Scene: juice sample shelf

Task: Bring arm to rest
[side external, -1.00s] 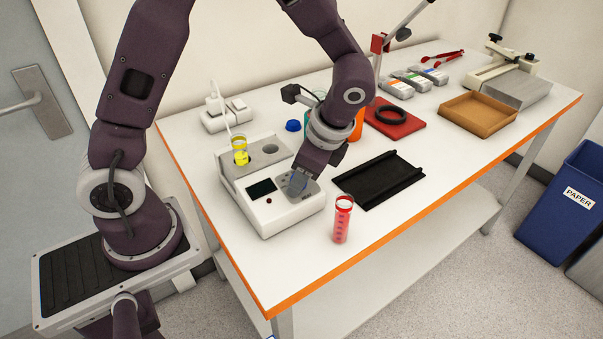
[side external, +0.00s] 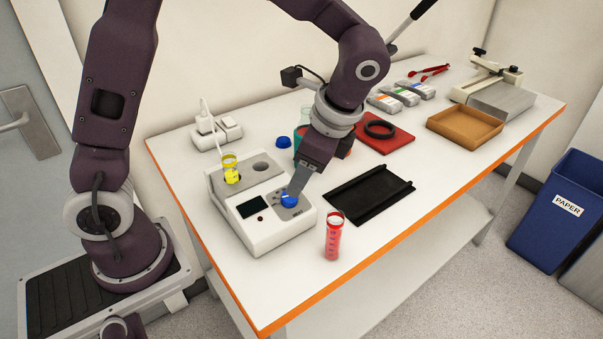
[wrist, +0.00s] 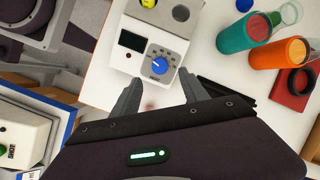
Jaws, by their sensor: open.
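My gripper (side external: 297,183) is at the white instrument (side external: 270,232) in the side view, close above its blue knob (side external: 289,200). In the wrist view my gripper (wrist: 160,90) shows two fingers spread apart with nothing between them. The blue knob (wrist: 158,62) lies beyond the fingertips, and a gap between fingers and knob seems to show. The instrument holds a yellow sample tube (side external: 230,169) in one well; its other well (side external: 261,167) is empty.
A red tube (side external: 333,237) stands near the front edge. A black tray (side external: 369,196) lies right of my gripper. A red mat with a black ring (side external: 380,129), a blue cap (side external: 282,142), a brown tray (side external: 464,127) and grey boxes (side external: 384,103) are behind. Orange and teal cups (wrist: 279,54) show in the wrist view.

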